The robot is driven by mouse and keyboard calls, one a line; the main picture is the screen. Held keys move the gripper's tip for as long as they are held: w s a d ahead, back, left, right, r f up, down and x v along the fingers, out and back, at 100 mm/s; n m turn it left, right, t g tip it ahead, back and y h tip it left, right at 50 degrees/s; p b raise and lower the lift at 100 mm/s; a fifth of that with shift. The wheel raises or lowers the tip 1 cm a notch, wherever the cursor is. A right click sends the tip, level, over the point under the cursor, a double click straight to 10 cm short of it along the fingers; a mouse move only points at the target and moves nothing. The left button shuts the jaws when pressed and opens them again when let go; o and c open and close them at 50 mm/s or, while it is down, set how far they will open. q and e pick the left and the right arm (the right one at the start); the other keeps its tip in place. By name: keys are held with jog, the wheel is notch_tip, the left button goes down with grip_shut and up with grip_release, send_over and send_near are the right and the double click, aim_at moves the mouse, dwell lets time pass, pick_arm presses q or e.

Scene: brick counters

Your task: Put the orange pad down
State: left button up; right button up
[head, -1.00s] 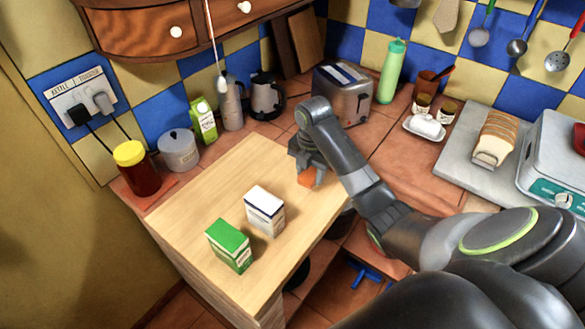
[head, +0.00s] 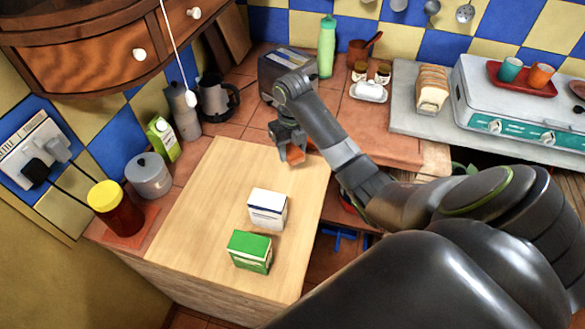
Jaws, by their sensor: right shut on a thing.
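The orange pad (head: 296,154) is small and partly hidden by the jaws of my right gripper (head: 291,150). The right gripper is shut on it, over the far right part of the light wooden board (head: 205,215). I cannot tell whether the pad touches the board or hangs just above it. My left gripper is not in view.
A white box (head: 267,210) and a green box (head: 250,252) stand on the board's front right part. A yellow-lidded jar (head: 117,207), a grey canister (head: 149,176) and a green-white carton (head: 163,138) line its left side. A toaster (head: 280,75) stands behind. The board's middle left is bare.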

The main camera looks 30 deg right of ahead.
jog(key=b, duration=0.3)
send_over(293, 178)
notch_tip(293, 178, down, 4)
jog(key=shift+f, duration=0.5)
notch_tip(293, 178, down, 4)
jog(key=shift+p, duration=0.55)
jog(key=shift+f, duration=0.15)
jog(key=shift+f, duration=0.1)
jog(key=o, duration=0.5)
jog(key=shift+f, duration=0.1)
jog(key=o, duration=0.5)
jog(key=shift+r, duration=0.2)
